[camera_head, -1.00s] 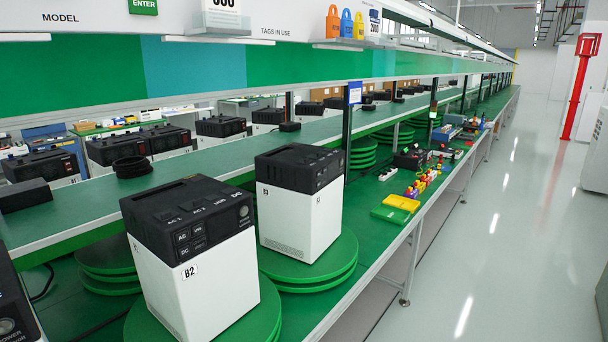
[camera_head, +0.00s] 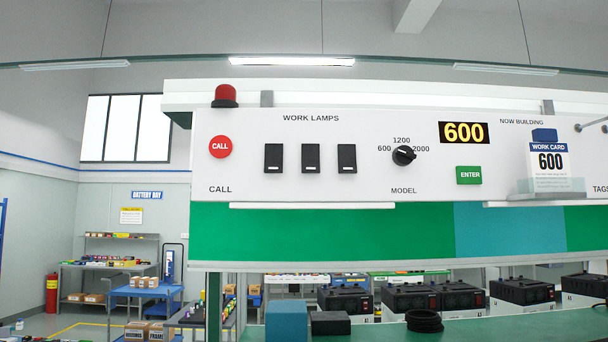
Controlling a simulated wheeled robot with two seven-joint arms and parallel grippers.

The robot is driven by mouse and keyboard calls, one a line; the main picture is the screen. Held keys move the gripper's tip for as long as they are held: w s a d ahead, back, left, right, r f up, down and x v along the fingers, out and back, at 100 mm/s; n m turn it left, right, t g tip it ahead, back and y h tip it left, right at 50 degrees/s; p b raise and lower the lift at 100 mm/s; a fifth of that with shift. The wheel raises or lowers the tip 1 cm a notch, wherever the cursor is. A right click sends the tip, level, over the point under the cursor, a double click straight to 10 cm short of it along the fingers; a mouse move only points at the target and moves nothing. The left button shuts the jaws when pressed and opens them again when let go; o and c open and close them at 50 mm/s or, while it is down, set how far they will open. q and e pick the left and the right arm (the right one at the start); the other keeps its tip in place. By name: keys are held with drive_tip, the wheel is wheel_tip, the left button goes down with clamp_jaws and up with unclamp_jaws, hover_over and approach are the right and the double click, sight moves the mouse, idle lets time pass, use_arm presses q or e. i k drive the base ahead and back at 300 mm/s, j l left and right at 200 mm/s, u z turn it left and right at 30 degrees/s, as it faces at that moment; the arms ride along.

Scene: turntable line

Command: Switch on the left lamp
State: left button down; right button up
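Three black rocker switches sit in a row under the label WORK LAMPS on the white overhead panel (camera_head: 400,120). They are the left switch (camera_head: 273,158), the middle switch (camera_head: 311,158) and the right switch (camera_head: 347,159). Each has a pale mark near its lower end, and all three look alike. A long light (camera_head: 292,62) hangs above the panel and glows, with dimmer-looking ones to its left (camera_head: 75,65) and right (camera_head: 505,69). A thin white strip (camera_head: 312,205) runs below the panel. Neither gripper is in view.
A red CALL button (camera_head: 220,147) is left of the switches. A black MODEL knob (camera_head: 404,155), green ENTER button (camera_head: 469,175) and 600 display (camera_head: 463,132) are to their right. Below, a green shelf holds a blue block (camera_head: 287,320) and black coil (camera_head: 424,321).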

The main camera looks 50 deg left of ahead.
sight(272, 152)
drive_tip(key=u, duration=1.7)
